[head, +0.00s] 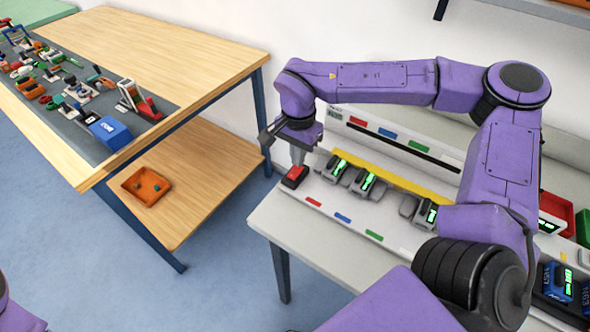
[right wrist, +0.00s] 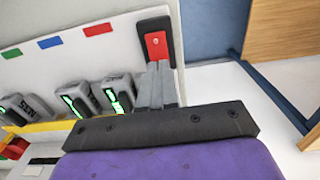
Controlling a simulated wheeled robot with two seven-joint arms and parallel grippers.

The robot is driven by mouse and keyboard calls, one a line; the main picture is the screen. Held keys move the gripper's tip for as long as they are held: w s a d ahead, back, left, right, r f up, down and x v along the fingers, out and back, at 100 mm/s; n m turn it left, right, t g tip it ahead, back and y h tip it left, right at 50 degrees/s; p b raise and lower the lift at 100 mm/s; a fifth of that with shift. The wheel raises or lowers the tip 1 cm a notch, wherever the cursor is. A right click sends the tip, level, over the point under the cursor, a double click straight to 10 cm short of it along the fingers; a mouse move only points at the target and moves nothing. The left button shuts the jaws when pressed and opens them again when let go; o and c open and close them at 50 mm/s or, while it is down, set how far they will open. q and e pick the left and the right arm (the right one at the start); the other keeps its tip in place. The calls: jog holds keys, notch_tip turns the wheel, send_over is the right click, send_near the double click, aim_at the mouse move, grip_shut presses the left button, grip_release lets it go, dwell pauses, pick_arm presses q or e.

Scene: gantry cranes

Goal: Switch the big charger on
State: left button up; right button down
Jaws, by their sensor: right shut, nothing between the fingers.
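The big charger (head: 322,192) is a long pale grey unit on the white table, with grey battery packs (head: 367,184) seated in a row. Several packs show lit green displays. At its left end is a red rocker switch (head: 295,174) in a black frame. The switch also shows in the right wrist view (right wrist: 156,45). My right gripper (head: 297,161) points down, shut and empty, with its tips at the switch. In the right wrist view the fingertips (right wrist: 155,66) overlap the rocker's near end; I cannot tell whether they press it. My left gripper is out of view.
A wooden workbench (head: 180,50) stands at left with many small tools and a blue box (head: 110,132). An orange tray (head: 146,186) sits on its lower shelf. Blue packs (head: 557,280) and red and green bins stand at right, beyond my right arm.

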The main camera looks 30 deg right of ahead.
jog(key=shift+f+b, duration=0.3)
jog(key=shift+f, duration=0.65)
dwell(0.3)
notch_tip(320, 180, up, 2)
jog(key=shift+p, duration=1.25)
notch_tip(320, 180, up, 5)
jog(key=p, duration=0.6)
jog(key=shift+r, duration=0.1)
